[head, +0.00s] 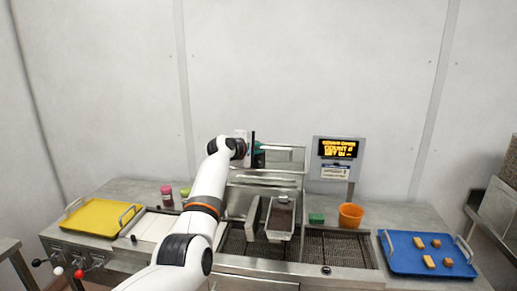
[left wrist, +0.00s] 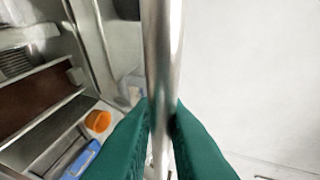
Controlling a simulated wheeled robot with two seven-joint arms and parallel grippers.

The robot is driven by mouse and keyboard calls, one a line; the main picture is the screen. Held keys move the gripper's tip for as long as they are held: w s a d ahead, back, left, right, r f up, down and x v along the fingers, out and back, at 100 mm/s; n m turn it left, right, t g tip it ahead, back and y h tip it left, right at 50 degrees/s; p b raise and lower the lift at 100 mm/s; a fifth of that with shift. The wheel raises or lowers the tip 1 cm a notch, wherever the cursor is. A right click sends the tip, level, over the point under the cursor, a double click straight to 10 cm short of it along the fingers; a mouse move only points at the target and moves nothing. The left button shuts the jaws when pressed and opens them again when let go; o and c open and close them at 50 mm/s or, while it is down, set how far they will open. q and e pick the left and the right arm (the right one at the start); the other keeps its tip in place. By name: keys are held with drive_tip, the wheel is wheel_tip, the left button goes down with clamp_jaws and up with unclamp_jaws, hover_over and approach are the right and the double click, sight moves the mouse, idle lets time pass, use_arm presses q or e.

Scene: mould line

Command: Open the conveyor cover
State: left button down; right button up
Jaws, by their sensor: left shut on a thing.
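The conveyor cover (head: 285,158) is a metal-framed panel that stands raised at the back of the conveyor. My left gripper (head: 260,157) is at the left side of the raised cover, its teal fingers partly hidden behind my wrist. In the left wrist view my left gripper (left wrist: 162,125) is shut around a shiny metal bar, the cover handle (left wrist: 163,50). The display (head: 338,149) shows orange text; its top line seems to read "COVER OPEN". My right gripper is not in view.
A metal mould (head: 281,218) with dark filling sits on the conveyor (head: 338,246). A green block (head: 316,218) and an orange cup (head: 350,215) stand to its right. A yellow tray (head: 73,219) lies left; a blue tray (head: 402,260) with several orange blocks lies right.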

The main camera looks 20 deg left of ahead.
use_arm(q)
drive_tip(key=shift+d+f, duration=0.1)
drive_tip(key=shift+f, duration=0.1)
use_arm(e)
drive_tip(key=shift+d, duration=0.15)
use_arm(q)
drive_tip(key=c, duration=1.5)
unclamp_jaws()
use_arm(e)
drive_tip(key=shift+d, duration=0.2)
use_arm(q)
drive_tip(key=shift+o, duration=0.2)
